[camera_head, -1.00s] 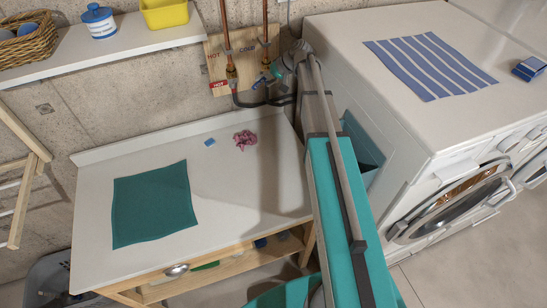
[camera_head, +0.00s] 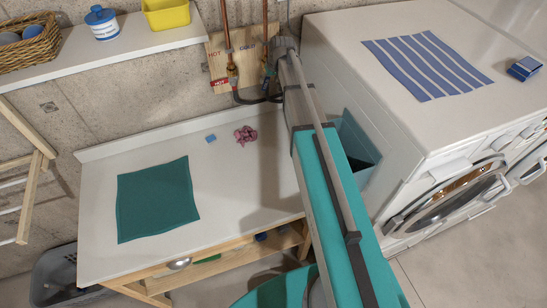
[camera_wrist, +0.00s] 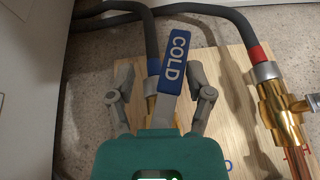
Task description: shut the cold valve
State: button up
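The cold valve's blue lever (camera_wrist: 174,60), marked COLD, stands between my gripper's fingers in the wrist view. It lies close to the line of its hose, tilted a little right. Brass of the valve body shows beneath it; the rest is hidden by the lever and my gripper. My gripper (camera_wrist: 161,80) is open, one finger on each side of the lever, with visible gaps.
The brass hot valve (camera_wrist: 284,108) with a red-banded hose is close on the right in the wrist view. A white counter (camera_head: 230,190) with a green cloth (camera_head: 158,198) stands below the board. A white washing machine (camera_head: 375,120) is right of my arm.

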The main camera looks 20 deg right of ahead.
jog(key=shift+d+h, duration=0.15)
jog(key=shift+h, duration=0.25)
jog(key=shift+s+d+r+p, duration=0.1)
jog(key=shift+r+p, duration=0.3)
jog(key=a+p+v, duration=0.1)
jog(key=p+v, duration=1.1)
jog(key=v, duration=0.1)
jog(key=s+a+f+g+b, duration=0.2)
jog(key=s+a+f+b, duration=0.1)
jog(key=s+f+b, duration=0.8)
jog(key=s+a+f+g+b, duration=0.2)
jog(key=s+a+f+b, duration=0.1)
jog(key=s+f+b, duration=0.8)
notch_tip(320, 180, down, 4)
jog(key=shift+s+a+r+m+h+b, duration=0.25)
jog(key=shift+m+h+b, duration=0.05)
jog(key=shift+b, duration=0.7)
